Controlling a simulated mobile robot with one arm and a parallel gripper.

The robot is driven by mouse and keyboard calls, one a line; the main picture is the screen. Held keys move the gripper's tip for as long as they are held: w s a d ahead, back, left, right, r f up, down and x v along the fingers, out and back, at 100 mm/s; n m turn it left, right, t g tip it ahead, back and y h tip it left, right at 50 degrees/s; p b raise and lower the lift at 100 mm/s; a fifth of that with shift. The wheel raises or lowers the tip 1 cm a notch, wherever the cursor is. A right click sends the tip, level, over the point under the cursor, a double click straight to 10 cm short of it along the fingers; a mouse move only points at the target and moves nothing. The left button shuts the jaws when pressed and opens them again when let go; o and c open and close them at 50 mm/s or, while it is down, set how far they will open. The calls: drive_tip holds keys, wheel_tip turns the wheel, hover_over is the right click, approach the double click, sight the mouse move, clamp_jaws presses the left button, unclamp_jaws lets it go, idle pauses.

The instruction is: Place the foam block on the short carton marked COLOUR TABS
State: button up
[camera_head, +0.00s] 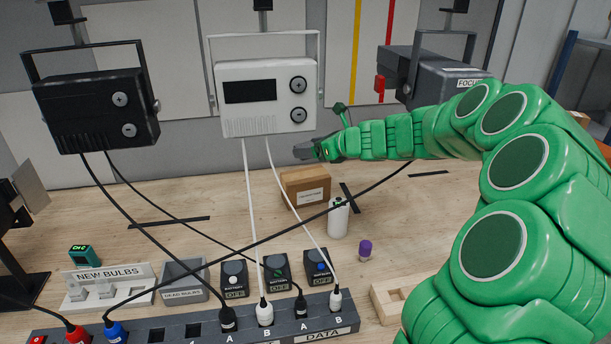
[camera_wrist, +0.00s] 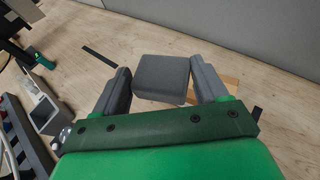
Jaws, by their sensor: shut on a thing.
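My gripper (camera_wrist: 161,85) is shut on a dark grey foam block (camera_wrist: 162,74), which sits between its two fingers in the wrist view. In the head view, my gripper (camera_head: 307,150) is above the bench, and the grey shape at its tip is too small to separate block from fingers. A short brown carton (camera_head: 306,187) with a white label stands on the bench below it; the label is too small to read. In the wrist view, a strip of brown carton (camera_wrist: 230,84) shows behind the right finger, the rest hidden by the block and gripper.
A white bottle (camera_head: 338,218) stands just in front of the carton, and a purple-capped vial (camera_head: 365,250) is nearby. A white lamp unit (camera_head: 267,95) hangs behind, with cables (camera_head: 250,210) crossing the bench. Bare bench (camera_head: 170,195) lies left of the carton.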

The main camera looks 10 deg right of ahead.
drive_tip(key=shift+n, duration=0.3)
drive_tip(key=s, duration=0.1)
drive_tip(key=s+a, duration=0.1)
drive_tip(key=s, duration=0.1)
drive_tip(key=s+r, duration=0.1)
drive_tip(key=shift+s+a, duration=0.2)
drive_tip(key=shift+a, duration=0.1)
drive_tip(key=w+f, duration=0.1)
drive_tip(key=w, duration=0.1)
drive_tip(key=w+f, duration=0.1)
drive_tip(key=w, duration=0.2)
drive_tip(key=w+f, duration=0.2)
drive_tip(key=w, duration=0.1)
drive_tip(key=shift+w, duration=0.25)
drive_tip(key=shift+c, duration=0.6)
hover_over(300, 177)
drive_tip(key=s, duration=0.1)
wheel_tip(300, 177, down, 5)
drive_tip(key=shift+r, duration=0.2)
drive_tip(key=shift+w+f, duration=0.55)
drive_tip(key=shift+f, duration=1.6)
drive_tip(key=shift+f, duration=0.15)
drive_tip(key=o, duration=1.2)
drive_tip(key=shift+c, duration=0.2)
